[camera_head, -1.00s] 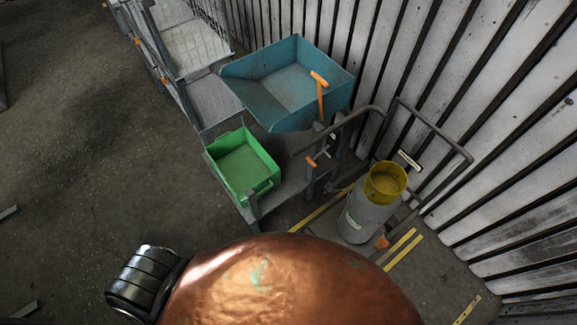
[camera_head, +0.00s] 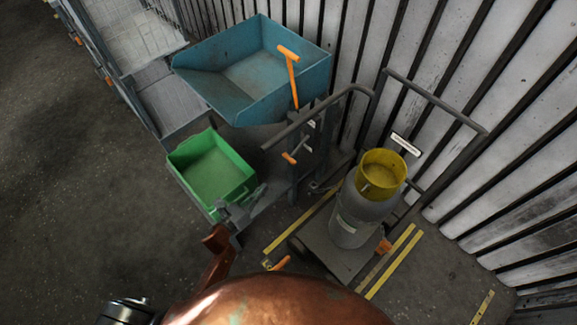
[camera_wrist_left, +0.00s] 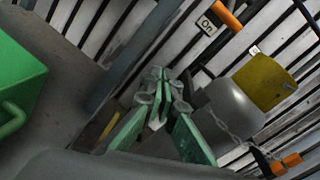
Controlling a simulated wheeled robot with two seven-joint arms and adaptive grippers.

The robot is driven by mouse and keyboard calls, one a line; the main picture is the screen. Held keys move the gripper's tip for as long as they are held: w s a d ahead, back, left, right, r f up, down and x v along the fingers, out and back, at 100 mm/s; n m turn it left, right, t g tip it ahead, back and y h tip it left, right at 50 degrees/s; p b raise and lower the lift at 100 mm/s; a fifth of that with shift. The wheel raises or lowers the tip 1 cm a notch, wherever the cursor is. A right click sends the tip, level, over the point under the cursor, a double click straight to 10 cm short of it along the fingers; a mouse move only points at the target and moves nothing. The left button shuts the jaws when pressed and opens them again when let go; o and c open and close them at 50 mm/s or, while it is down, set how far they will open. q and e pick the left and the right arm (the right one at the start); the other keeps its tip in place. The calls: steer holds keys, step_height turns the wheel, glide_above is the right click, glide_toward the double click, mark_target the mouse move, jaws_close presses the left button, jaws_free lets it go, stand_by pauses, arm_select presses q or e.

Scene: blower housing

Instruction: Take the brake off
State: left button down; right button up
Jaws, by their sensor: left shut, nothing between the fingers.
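Several orange handles show, and I cannot tell which is the brake. An orange T-handle (camera_head: 291,75) stands up in front of the blue tray. A short orange-ended lever (camera_head: 292,157) is lower on the post. An orange piece (camera_head: 281,263) and an orange part (camera_head: 384,246) are low by the cart (camera_head: 335,250). In the left wrist view, an orange handle (camera_wrist_left: 226,14) is beside an "On" plate (camera_wrist_left: 207,24). My left gripper (camera_head: 243,208) is shut and empty beside the green bin; its green fingers (camera_wrist_left: 160,78) show in the left wrist view. My right gripper is out of view.
A grey cylinder with a yellow top (camera_head: 383,172) stands on the cart. The green bin (camera_head: 212,170) and blue tray (camera_head: 250,70) are to its left. A ribbed wall (camera_head: 500,190) closes the right side. Open floor (camera_head: 70,200) is at left.

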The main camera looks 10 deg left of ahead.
arm_select(q)
steer(key=w+d+r+m+h+b, duration=0.1)
steer(key=w+d+r+m+h, duration=0.2)
steer(key=w+d+r+m, duration=0.3)
steer(key=shift+w+d+r+b, duration=0.3)
steer(key=shift+w+d+r, duration=0.65)
steer(key=shift+r, duration=0.8)
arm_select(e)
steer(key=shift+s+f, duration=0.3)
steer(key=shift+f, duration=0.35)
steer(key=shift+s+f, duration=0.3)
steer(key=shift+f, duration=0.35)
arm_select(q)
steer(key=shift+s, duration=0.1)
steer(key=shift+m, duration=0.3)
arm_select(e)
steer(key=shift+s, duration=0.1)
